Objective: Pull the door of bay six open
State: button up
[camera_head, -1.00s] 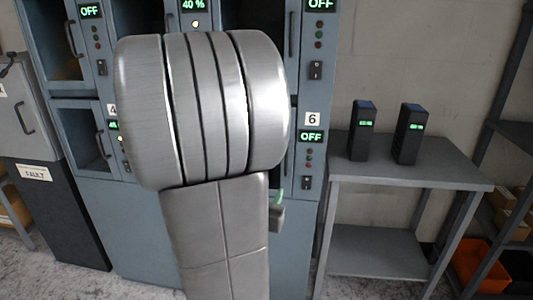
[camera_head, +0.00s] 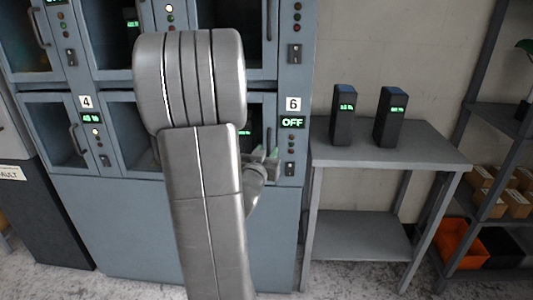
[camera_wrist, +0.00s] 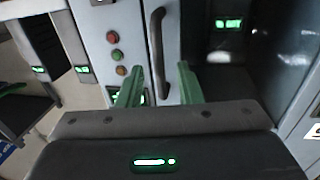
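Bay six is marked by a "6" label (camera_head: 293,103) with an OFF display under it, at the right of the blue-grey cabinet. Its glazed door (camera_head: 263,108) is mostly hidden behind my arm in the head view and looks shut. My gripper (camera_head: 265,154) is in front of the door's lower right part. In the wrist view, the dark bar handle (camera_wrist: 158,50) stands upright in the picture, between the two green fingers of my gripper (camera_wrist: 160,75). The fingers are apart, with a gap on each side of the handle. A lit green display shows behind the glass.
Buttons (camera_wrist: 115,54) sit beside the handle. A grey table (camera_head: 395,146) with two dark battery packs (camera_head: 343,115) (camera_head: 390,117) stands close right of the cabinet. A shelf with boxes and an orange bin (camera_head: 462,246) is further right. Bay four (camera_head: 62,135) is left.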

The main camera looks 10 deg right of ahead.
jog(key=shift+w+d, duration=0.15)
jog(key=shift+w, duration=0.1)
grip_shut()
